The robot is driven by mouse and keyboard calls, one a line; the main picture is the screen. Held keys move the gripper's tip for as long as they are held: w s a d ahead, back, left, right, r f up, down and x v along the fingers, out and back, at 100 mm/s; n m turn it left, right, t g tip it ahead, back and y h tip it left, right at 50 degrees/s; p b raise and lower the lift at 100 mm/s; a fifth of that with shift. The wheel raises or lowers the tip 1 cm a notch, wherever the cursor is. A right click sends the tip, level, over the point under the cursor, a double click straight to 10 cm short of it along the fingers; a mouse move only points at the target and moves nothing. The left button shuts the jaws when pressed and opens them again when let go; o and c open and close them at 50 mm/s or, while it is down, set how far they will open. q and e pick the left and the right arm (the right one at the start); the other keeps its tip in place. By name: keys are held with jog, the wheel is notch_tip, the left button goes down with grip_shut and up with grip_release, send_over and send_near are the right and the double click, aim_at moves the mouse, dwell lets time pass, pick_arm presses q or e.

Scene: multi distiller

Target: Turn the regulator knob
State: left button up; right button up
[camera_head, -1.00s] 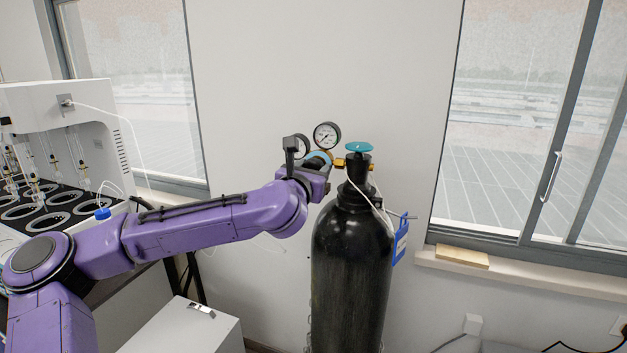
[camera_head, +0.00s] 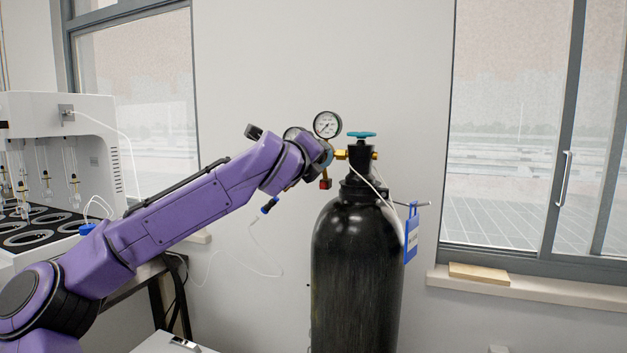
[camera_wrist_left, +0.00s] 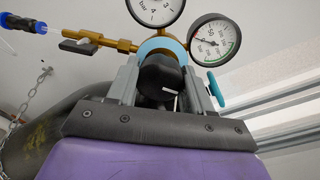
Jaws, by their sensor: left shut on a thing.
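The regulator sits on the neck of a tall black gas cylinder (camera_head: 357,270). One round gauge (camera_head: 327,125) stands above it; in the left wrist view both gauges (camera_wrist_left: 213,40) show beyond my fingers. The black regulator knob (camera_wrist_left: 160,72) has a white mark and a light blue ring behind it. My left gripper (camera_wrist_left: 163,84) has its two grey fingers on either side of the knob, shut on it. In the head view my wrist hides the knob and most of the fingers. My right gripper is not in view.
A teal valve handwheel (camera_head: 361,135) tops the cylinder, close right of the regulator. A blue tag (camera_head: 411,235) hangs at its right. A white distiller (camera_head: 60,145) stands on a bench at left. A thin white hose hangs below my arm. Wall and windows lie behind.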

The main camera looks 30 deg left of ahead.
pick_arm(q)
jog(key=n+b, duration=0.4)
jog(key=b, duration=0.1)
jog(key=n+b, duration=0.1)
jog(key=b, duration=0.1)
jog(key=shift+f+n+h+b, duration=0.35)
jog(key=shift+f+n+h, duration=0.05)
jog(key=shift+r+n+b, duration=0.2)
jog(key=shift+n+b, duration=1.2)
jog(key=shift+b, duration=0.05)
jog(key=o, duration=1)
jog(key=shift+r, duration=0.1)
